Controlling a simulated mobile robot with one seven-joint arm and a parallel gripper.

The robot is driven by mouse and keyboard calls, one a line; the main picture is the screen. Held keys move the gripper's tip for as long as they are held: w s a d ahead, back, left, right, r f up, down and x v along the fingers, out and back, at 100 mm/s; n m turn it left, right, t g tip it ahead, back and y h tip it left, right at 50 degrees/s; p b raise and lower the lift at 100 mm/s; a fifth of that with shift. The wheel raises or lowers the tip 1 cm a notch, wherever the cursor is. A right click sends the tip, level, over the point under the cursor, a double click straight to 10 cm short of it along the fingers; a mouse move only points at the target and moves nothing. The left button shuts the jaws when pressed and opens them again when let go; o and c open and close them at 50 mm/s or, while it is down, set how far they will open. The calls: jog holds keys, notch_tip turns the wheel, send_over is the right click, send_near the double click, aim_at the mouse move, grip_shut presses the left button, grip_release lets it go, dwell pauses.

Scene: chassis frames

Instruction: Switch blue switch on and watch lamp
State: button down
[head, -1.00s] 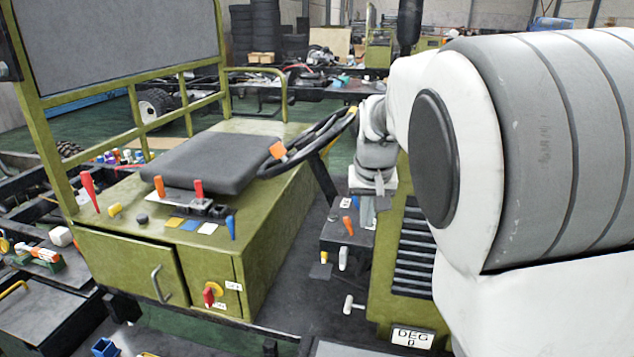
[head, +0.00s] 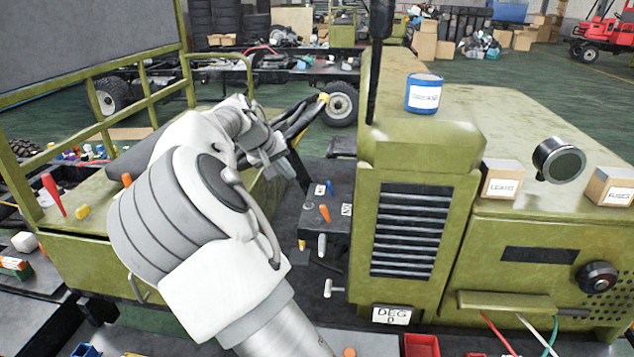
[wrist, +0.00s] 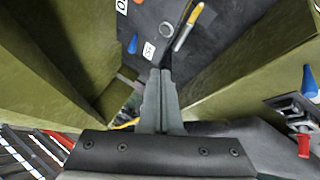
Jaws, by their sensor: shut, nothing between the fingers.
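The blue switch (head: 330,187) is a small blue lever on a dark panel (head: 336,228) between the seat box and the grille. It also shows in the wrist view (wrist: 133,43), beside a white label. My gripper (head: 284,176) is shut and empty, left of the panel in the head view. In the wrist view its fingertips (wrist: 165,74) are close together and apart from the blue lever. The lamp (head: 558,160) is a round dark-rimmed lamp on the green hood at right. Its face looks dull grey-green, with no glow.
An orange lever (head: 324,213) stands on the same panel, near the blue one. The steering wheel (head: 302,115) is close behind my gripper. A blue can (head: 424,93) and small boxes (head: 501,179) stand on the hood. Another blue lever (wrist: 311,80) shows at the wrist view's right.

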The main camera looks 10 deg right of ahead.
aim_at(330, 188)
dwell(0.3)
jog(key=shift+w+d+f+p, duration=0.6)
jog(key=shift+w+d+f, duration=0.25)
jog(key=shift+d+f, duration=0.45)
jog(key=shift+w+d+f+p, duration=0.55)
jog(key=shift+w+d+f, duration=0.3)
jog(key=shift+d+f, duration=0.45)
jog(key=shift+w+d+f+p, duration=0.6)
jog(key=shift+w+d+f, duration=0.4)
jog(key=shift+d, duration=0.5)
jog(key=shift+s+f, duration=0.1)
jog(key=shift+s, duration=0.05)
